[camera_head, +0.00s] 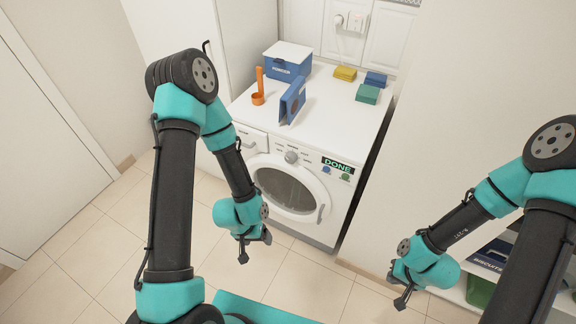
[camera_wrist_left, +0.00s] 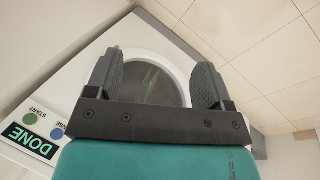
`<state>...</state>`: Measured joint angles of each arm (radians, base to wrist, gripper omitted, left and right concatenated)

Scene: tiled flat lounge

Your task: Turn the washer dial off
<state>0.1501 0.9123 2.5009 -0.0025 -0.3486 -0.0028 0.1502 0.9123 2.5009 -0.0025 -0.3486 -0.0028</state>
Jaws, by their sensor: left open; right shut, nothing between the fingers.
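The white washer (camera_head: 325,120) stands against the back wall with its round door closed. Its grey dial (camera_head: 291,157) sits on the front panel above the door. A green DONE display (camera_head: 337,165) is to the right of the dial. My left gripper (camera_head: 254,238) hangs in front of the washer, low and left of the door, apart from the dial. In the left wrist view its two fingers (camera_wrist_left: 157,80) are spread, empty, with the washer door (camera_wrist_left: 150,82) behind them. The dial does not show there. My right gripper (camera_head: 402,297) is shut and empty at the lower right, away from the washer.
On the washer top are a blue and white box (camera_head: 287,62), an orange holder (camera_head: 258,97), a blue upright packet (camera_head: 292,100) and several sponges (camera_head: 368,94). A shelf with a dark box (camera_head: 490,255) stands at the right. The tiled floor (camera_head: 90,250) is clear at left.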

